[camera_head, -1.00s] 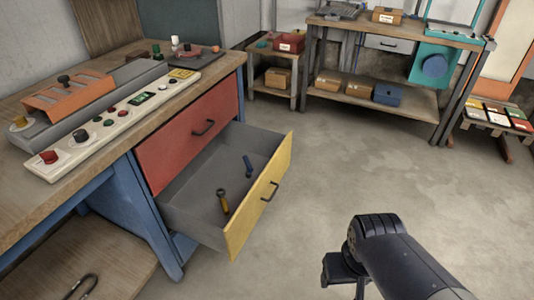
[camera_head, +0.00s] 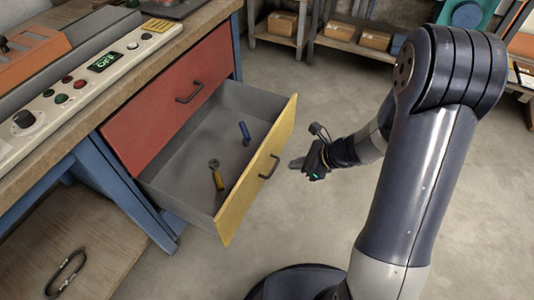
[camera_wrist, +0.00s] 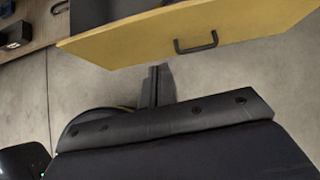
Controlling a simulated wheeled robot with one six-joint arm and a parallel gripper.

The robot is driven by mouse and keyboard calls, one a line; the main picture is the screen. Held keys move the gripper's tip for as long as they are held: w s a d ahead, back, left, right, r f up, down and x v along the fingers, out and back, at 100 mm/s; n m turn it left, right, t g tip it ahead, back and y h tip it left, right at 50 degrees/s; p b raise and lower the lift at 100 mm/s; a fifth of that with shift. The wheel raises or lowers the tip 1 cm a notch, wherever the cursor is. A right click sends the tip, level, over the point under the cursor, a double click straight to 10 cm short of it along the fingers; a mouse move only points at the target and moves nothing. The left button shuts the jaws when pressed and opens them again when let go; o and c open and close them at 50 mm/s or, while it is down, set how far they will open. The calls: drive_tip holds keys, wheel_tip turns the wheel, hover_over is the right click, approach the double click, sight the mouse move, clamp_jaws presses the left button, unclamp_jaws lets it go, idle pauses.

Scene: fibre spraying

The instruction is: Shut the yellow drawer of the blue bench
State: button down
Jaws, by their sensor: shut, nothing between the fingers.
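The yellow drawer (camera_head: 257,172) of the blue bench (camera_head: 115,185) stands pulled far out, below a shut red drawer (camera_head: 165,97). Its dark bar handle (camera_head: 269,167) is on the yellow front. Inside lie a yellow-handled tool (camera_head: 217,176) and a blue-handled tool (camera_head: 245,132). My gripper (camera_head: 296,163) is shut and empty, in front of the yellow face, a little right of the handle and apart from it. In the wrist view the yellow front (camera_wrist: 190,32) and its handle (camera_wrist: 196,43) lie beyond my gripper's fingers (camera_wrist: 158,84).
A control panel (camera_head: 105,62) sits on the bench top. A lower shelf (camera_head: 100,255) holds a dark metal loop (camera_head: 66,272). Shelves with cardboard boxes (camera_head: 342,31) stand at the back. The concrete floor in front of the drawer is clear apart from my arm.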

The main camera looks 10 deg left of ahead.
drive_tip(key=b, duration=0.3)
approach(255, 165)
wheel_tip(255, 165, down, 4)
drive_tip(key=a, duration=0.3)
drive_tip(key=shift+w+a+f+m, duration=0.3)
drive_tip(key=shift+w+a, duration=0.1)
drive_tip(key=shift+w, duration=0.2)
